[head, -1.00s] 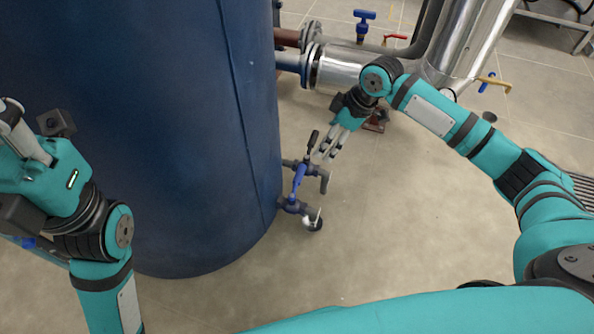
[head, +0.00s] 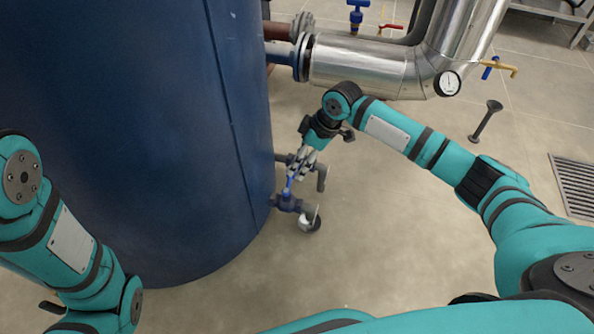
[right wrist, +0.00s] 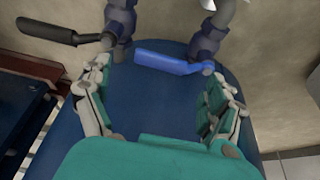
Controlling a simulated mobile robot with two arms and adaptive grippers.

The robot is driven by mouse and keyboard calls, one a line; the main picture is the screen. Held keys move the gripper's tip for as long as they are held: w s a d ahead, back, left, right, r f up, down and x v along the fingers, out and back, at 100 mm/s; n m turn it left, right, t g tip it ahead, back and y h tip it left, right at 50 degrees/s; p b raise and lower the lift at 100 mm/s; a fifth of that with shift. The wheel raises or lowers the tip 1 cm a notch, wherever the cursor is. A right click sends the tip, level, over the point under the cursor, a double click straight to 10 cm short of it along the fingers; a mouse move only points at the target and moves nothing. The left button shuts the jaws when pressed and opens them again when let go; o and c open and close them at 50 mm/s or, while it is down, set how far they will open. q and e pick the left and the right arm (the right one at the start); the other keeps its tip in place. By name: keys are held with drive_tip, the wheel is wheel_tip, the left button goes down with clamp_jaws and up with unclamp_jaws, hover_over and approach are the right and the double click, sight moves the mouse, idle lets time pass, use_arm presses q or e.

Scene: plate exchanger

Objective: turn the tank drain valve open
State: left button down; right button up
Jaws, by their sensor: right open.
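Two valves stick out low on the right side of the blue tank (head: 150,110). The nearer valve (head: 285,203) has a blue lever (head: 289,186) and a downturned outlet. The other valve, just beyond it, has a black lever (right wrist: 50,30), seen at the upper left of the right wrist view. My right gripper (head: 298,168) is open, just above the blue lever in the head view. In the right wrist view the blue lever (right wrist: 170,63) lies crosswise ahead of the open fingers, not clasped. The frames do not label which valve is the tank drain.
A silver insulated pipe (head: 365,68) with a gauge (head: 447,83) runs behind my right arm. The floor right of the valves is clear.

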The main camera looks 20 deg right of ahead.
drive_tip(key=shift+b+x, duration=0.85)
drive_tip(key=shift+x, duration=1.05)
drive_tip(key=c, duration=1.7)
drive_tip(key=shift+r, duration=0.1)
drive_tip(key=shift+c, duration=0.2)
